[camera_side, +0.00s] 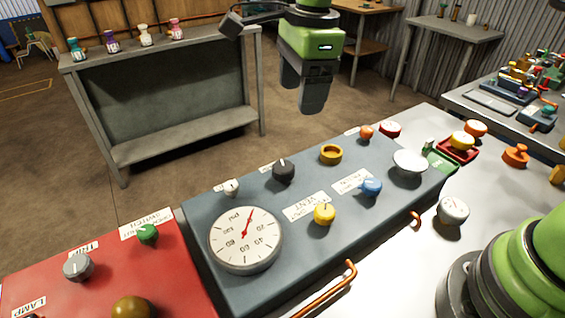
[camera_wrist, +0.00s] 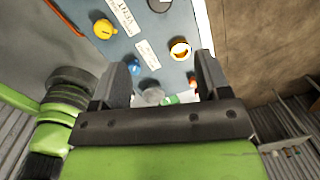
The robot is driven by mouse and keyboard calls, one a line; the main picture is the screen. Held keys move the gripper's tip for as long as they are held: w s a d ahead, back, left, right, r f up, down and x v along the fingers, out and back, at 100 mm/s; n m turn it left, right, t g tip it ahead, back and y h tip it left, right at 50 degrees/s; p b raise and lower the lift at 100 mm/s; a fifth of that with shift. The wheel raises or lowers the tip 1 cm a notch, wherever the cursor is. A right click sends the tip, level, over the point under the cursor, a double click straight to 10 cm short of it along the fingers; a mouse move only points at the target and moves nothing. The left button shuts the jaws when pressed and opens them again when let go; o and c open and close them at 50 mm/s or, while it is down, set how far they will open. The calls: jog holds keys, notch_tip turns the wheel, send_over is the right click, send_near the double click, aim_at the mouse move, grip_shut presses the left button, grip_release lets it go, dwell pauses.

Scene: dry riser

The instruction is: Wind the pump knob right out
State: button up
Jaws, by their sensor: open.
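The blue-grey panel (camera_side: 285,265) carries several knobs with white labels. A blue knob (camera_side: 371,187) stands beside a label whose print I cannot read surely; it also shows in the wrist view (camera_wrist: 134,68). A yellow knob (camera_side: 324,213) stands by the label that reads VENT, and shows at upper left in the wrist view (camera_wrist: 104,28). A black knob (camera_side: 284,171) sits toward the panel's far edge. I cannot tell for sure which one is the pump knob. My gripper (camera_side: 302,98) hangs high above, beyond the panel's far edge, open and empty; its fingers flank the wrist view (camera_wrist: 163,78).
A pressure gauge (camera_side: 245,240), brass ring (camera_side: 331,155), orange knob (camera_side: 367,132) and white dish (camera_side: 410,163) crowd the panel. A red panel (camera_side: 185,270) adjoins at left. A copper handle (camera_side: 335,288) runs along the near edge. The air around my gripper is clear.

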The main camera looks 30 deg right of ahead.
aim_at(283, 166)
jog(key=f+m, duration=0.1)
jog(key=f, duration=0.1)
jog(key=w+a+f+m, duration=0.1)
jog(key=f, duration=0.1)
jog(key=a+f+m+g, duration=0.1)
jog(key=f, duration=0.1)
jog(key=shift+w+h, duration=0.3)
jog(key=shift+w, duration=0.1)
notch_tip(283, 166, down, 10)
jog(key=shift+r, duration=0.2)
jog(key=c, duration=0.9)
jog(key=shift+c, duration=0.2)
